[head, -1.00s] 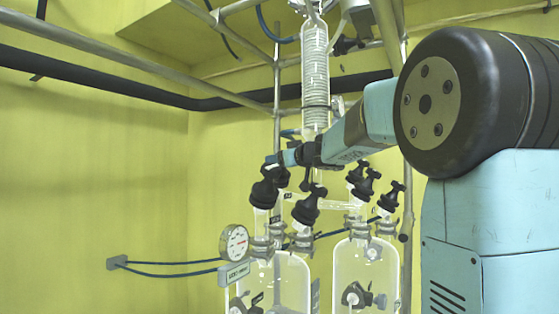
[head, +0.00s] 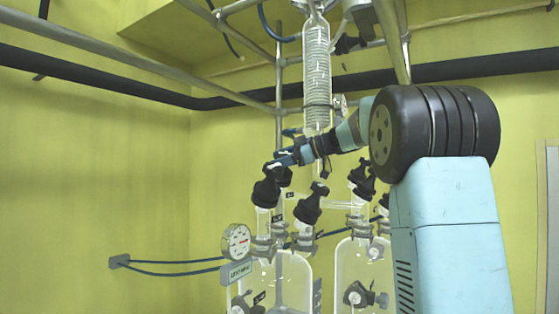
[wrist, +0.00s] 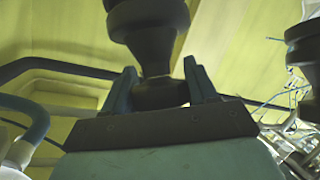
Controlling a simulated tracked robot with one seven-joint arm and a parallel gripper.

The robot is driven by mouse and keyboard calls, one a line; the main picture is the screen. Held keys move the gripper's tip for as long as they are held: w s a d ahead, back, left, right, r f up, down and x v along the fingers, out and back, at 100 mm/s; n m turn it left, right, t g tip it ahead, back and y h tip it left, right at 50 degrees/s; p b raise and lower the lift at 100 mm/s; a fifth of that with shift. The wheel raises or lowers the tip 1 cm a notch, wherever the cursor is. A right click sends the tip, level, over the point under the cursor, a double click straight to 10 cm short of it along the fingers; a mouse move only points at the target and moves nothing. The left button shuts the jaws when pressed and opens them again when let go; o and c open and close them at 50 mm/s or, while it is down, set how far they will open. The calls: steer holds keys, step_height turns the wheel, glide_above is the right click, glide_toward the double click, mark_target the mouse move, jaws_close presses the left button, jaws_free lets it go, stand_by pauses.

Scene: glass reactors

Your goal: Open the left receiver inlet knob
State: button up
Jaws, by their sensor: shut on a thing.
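The left receiver (head: 285,280) is a clear glass vessel with black-topped valves on its necks. Its leftmost black knob (head: 268,192) sits tilted on the left neck. My gripper (head: 281,160) is at the top of this knob. In the wrist view, my gripper's two blue-grey fingers (wrist: 160,78) are on either side of the narrow end of the black knob (wrist: 155,50), shut on it. A second black knob (head: 310,206) stands just to the right on the same vessel. How far the held knob is turned cannot be told.
A round gauge (head: 236,241) hangs left of the left receiver. The right receiver (head: 352,265) and its black knobs (head: 362,178) are partly behind my arm. A glass coil condenser (head: 317,75) and metal frame rods rise behind. Room at the left is free.

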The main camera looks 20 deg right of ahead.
steer(key=shift+n+g, duration=0.4)
steer(key=o, duration=1)
steer(key=shift+c, duration=0.2)
steer(key=v, duration=1.2)
steer(key=shift+f, duration=0.1)
